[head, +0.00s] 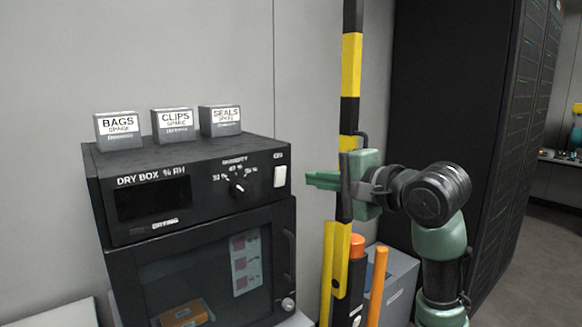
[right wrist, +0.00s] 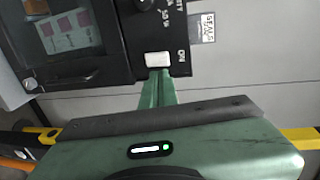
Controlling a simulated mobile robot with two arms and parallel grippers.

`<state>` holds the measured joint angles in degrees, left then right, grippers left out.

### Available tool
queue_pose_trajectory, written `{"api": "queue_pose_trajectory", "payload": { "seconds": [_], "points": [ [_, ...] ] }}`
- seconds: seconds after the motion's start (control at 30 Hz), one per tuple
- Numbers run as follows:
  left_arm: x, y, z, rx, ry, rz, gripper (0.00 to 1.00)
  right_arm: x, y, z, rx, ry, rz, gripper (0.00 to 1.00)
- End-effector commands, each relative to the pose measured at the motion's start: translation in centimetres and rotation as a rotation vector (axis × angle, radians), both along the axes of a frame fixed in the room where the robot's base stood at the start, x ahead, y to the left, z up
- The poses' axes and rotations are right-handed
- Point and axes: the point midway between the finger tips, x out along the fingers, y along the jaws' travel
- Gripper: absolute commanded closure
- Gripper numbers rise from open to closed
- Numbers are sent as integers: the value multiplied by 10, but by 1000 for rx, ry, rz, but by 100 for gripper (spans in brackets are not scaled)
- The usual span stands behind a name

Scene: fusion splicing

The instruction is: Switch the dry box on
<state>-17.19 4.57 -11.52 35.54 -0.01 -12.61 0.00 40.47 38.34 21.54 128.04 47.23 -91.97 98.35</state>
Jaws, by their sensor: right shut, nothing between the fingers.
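The dry box (head: 200,160) is a black cabinet with a dark, blank display (head: 153,200), a round humidity knob (head: 237,188) and a glass door below. Its white rocker switch (head: 280,176), under the ON label, is at the right end of the front panel. The switch also shows in the right wrist view (right wrist: 158,59), just beyond my fingertips. My right gripper (head: 308,180) is shut and empty, its fingers pointing left at the switch with a small gap in the head view. In the wrist view the tips (right wrist: 160,72) are close to the switch; contact cannot be told. My left gripper is out of view.
Three small grey boxes labelled BAGS (head: 118,130), CLIPS (head: 173,125) and SEALS (head: 220,121) stand on top of the dry box. A yellow and black striped post (head: 351,62) stands beside my right gripper. An orange pole (head: 376,285) and a black rack (head: 450,80) are to the right.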

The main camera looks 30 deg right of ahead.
Motion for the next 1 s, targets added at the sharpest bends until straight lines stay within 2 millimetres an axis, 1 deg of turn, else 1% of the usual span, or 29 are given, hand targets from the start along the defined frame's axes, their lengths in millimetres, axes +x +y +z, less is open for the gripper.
{"api": "queue_pose_trajectory", "payload": {
  "seconds": [0.03, 0.2, 0.3, 0.4, 0.5, 0.6, 0.9, 1.0],
  "points": [
    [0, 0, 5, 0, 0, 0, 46, 12, 1, 0, 4, 4, 1, 100],
    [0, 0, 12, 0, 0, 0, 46, 46, 4, -7, 2, 3, 1, 100],
    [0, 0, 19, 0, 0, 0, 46, 62, 5, -3, 2, 2, 0, 100],
    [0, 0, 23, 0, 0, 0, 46, 74, 6, -2, 0, 1, 0, 100],
    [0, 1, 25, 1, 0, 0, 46, 80, 6, -1, 0, 0, -1, 100],
    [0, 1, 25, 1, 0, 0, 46, 83, 6, -2, -1, 0, -1, 100],
    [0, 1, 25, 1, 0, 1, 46, 84, 6, -2, 0, -1, -1, 100],
    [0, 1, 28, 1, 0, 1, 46, 84, 6, 0, 0, 3, -1, 100]
  ]
}}
